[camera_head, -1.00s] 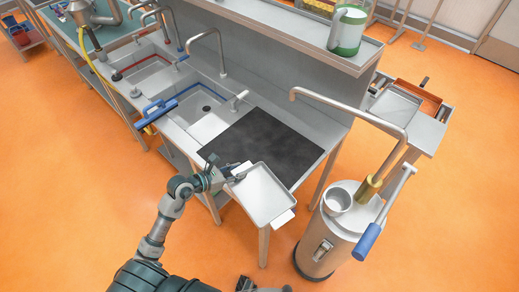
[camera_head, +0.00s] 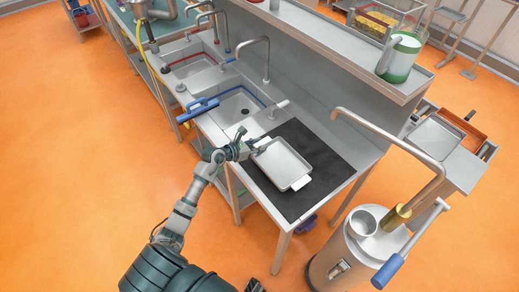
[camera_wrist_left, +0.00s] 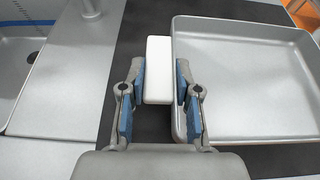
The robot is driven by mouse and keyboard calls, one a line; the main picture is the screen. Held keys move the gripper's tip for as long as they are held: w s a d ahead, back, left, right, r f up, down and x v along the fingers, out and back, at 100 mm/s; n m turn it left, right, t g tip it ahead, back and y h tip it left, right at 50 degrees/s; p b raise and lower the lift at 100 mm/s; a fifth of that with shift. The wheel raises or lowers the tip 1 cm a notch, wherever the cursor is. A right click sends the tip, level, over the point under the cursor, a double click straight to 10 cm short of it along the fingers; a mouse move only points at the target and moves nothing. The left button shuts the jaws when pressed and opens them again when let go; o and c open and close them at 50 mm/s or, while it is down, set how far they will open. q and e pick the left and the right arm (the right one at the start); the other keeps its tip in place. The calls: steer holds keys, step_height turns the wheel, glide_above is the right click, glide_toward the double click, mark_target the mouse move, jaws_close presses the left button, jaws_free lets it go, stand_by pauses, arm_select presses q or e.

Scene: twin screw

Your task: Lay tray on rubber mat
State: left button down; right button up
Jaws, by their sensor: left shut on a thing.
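The shallow grey metal tray (camera_head: 280,163) with white end handles is above the black rubber mat (camera_head: 322,150), inside its outline in the head view. I cannot tell whether the tray's underside touches the mat. My left gripper (camera_head: 250,150) is shut on the tray's near-left white handle. In the left wrist view that handle (camera_wrist_left: 158,70) is between the blue-padded fingers, with the tray (camera_wrist_left: 245,80) on the right and dark mat (camera_wrist_left: 145,22) showing to the left. My right gripper is not seen.
The sink basin (camera_head: 238,105) with a blue-handled tool (camera_head: 197,110) on its edge lies left of the mat. A metal canister (camera_head: 350,255) with a tap and blue handle stands to the right. A shelf (camera_head: 330,40) with a green-and-white container (camera_head: 399,58) is behind.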

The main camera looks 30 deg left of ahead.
arm_select(q)
steer(key=shift+w, duration=0.35)
steer(key=shift+d+f, duration=0.4)
steer(key=shift+f, duration=0.35)
steer(key=shift+d+f, duration=0.35)
steer(key=shift+f, duration=0.4)
steer(key=c, duration=1.3)
jaws_free()
steer(key=o, duration=0.4)
steer(key=shift+a+f, duration=0.1)
steer(key=shift+a, duration=0.15)
steer(key=shift+o, duration=0.4)
steer(key=shift+a+f, duration=0.15)
steer(key=shift+a, duration=0.35)
steer(key=shift+s+d+r, duration=0.1)
steer(key=shift+d+r, duration=0.1)
steer(key=shift+d, duration=0.3)
steer(key=shift+s, duration=0.2)
steer(key=v, duration=1.1)
steer(key=shift+w+a, duration=0.1)
steer(key=shift+a, duration=0.25)
steer(key=shift+r, duration=0.1)
steer(key=shift+s+d+r, duration=0.15)
steer(key=shift+s+d, duration=0.1)
steer(key=shift+s, duration=0.05)
steer(key=shift+a, duration=0.2)
